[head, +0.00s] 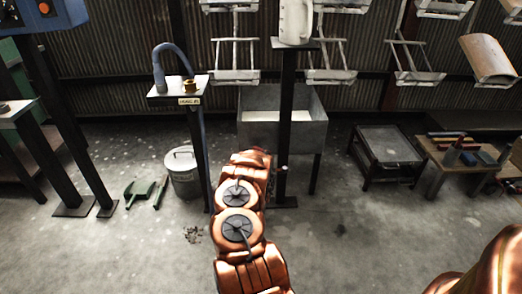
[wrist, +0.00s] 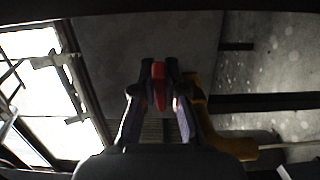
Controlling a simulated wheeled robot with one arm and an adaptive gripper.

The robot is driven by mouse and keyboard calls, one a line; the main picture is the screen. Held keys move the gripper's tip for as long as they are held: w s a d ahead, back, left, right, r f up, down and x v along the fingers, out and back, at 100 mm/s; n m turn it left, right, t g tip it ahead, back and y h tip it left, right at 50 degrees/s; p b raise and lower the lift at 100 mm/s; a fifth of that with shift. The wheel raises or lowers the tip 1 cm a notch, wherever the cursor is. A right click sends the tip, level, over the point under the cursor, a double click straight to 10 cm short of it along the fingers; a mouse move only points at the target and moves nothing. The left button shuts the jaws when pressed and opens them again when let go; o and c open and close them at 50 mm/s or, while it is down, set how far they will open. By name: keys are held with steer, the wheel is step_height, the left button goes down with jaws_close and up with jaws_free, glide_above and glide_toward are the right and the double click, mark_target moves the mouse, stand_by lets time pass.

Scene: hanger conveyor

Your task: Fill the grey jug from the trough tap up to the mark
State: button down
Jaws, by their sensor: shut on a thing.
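A pale grey jug (head: 296,20) stands upright on a small plate atop a dark post, at the top of the head view; its mark cannot be made out. The grey metal trough (head: 308,134) stands behind the post, partly hidden by it. My arm reaches toward the trough's front, and my gripper's fingers are hidden in the head view. In the wrist view my gripper (wrist: 159,72) is shut on a thin red piece (wrist: 159,88), seemingly a tap lever. An ochre-yellow fitting (wrist: 222,142), possibly the tap body, is close beside the right finger.
A stand (head: 178,92) at left holds a blue hose (head: 172,55) and a brass fitting. A lidded pale bucket (head: 183,172) and green dustpan (head: 138,191) are on the floor. Hanging racks (head: 326,73) run along the back. A low grey stand (head: 388,145) and wooden table (head: 450,158) are right.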

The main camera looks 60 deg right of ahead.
stand_by(0.4)
steer(key=c, duration=1.2)
jaws_free()
steer(key=shift+a, duration=0.1)
steer(key=v, duration=1.2)
steer(key=shift+w, duration=0.1)
